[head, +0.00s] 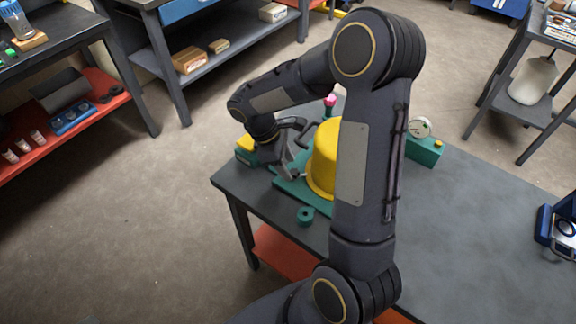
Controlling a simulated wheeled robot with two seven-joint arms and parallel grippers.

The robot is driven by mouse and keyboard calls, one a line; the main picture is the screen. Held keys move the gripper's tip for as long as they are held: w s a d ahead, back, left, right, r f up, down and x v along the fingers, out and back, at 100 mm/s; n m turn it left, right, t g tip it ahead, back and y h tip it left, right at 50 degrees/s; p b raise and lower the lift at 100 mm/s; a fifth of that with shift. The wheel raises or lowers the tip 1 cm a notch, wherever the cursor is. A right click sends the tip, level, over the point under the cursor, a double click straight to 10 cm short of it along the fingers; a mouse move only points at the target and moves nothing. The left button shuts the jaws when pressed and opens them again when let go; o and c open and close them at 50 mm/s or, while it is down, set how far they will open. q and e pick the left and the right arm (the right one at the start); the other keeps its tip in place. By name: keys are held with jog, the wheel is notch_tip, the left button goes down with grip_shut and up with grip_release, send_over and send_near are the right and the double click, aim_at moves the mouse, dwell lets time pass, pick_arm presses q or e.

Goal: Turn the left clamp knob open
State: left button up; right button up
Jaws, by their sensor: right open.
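A yellow cylindrical housing (324,160) stands on a green base plate (293,186) on the grey table. My right gripper (303,150) is open at the housing's left side, its fingers pointing right toward it. I cannot see anything held between the fingers. A pink knob (329,100) shows behind the housing; I cannot tell which clamp it belongs to. No left clamp knob can be clearly made out; the gripper and forearm hide part of the plate and housing. My left gripper is not in view.
A green and yellow block (246,151) sits at the table's left corner. A green block with a round gauge (424,148) stands behind my arm. The grey table (480,220) is mostly clear on the right.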

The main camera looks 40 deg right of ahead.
jog(key=shift+x, duration=0.85)
jog(key=c, duration=1)
